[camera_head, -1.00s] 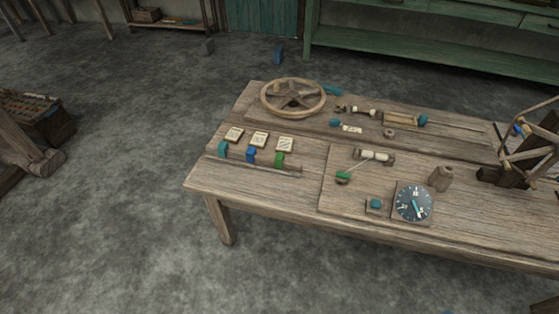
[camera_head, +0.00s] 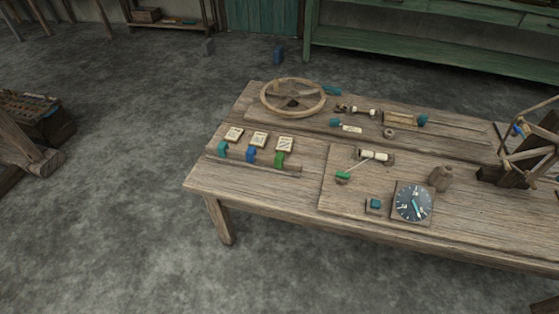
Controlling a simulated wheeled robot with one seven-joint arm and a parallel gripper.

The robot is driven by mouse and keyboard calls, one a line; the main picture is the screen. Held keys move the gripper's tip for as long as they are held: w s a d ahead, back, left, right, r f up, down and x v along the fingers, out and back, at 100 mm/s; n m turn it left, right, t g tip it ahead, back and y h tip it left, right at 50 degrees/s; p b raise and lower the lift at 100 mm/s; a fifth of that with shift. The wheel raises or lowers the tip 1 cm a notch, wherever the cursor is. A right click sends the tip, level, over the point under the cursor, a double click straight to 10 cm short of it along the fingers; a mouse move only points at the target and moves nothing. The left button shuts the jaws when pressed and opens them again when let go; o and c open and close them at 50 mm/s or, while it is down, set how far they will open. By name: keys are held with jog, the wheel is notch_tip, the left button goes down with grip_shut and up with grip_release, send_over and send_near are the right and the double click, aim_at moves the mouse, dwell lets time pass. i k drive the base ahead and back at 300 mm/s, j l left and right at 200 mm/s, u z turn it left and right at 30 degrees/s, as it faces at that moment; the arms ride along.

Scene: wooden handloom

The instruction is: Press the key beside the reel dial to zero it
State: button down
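The reel dial (camera_head: 413,203) is a dark round face with light marks and a teal hand that points to the lower right. It sits on a square wooden plate near the front edge of the wooden table. The key (camera_head: 375,203) is a small teal block on a wooden base just left of the dial, apart from its plate. Nothing covers the key or the dial. Whether the key is pressed down is too small to tell. My gripper is not in view.
On the table (camera_head: 240,180) are a wooden wheel (camera_head: 293,97), several tagged levers (camera_head: 251,155), a green-ended piece (camera_head: 342,176), a spool (camera_head: 374,155) and a wooden weight (camera_head: 440,178). A wooden frame (camera_head: 530,150) rises at the right. Open floor (camera_head: 120,220) lies left and in front.

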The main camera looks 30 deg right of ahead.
aim_at(375, 204)
jog(key=i+j+z, duration=0.15)
jog(key=j+z, duration=0.15)
jog(key=i+j+z, duration=0.1)
jog(key=j+z, duration=0.15)
jog(key=j, duration=0.3)
jog(key=j+z, duration=0.3)
jog(key=j, duration=0.15)
jog(key=i, duration=0.05)
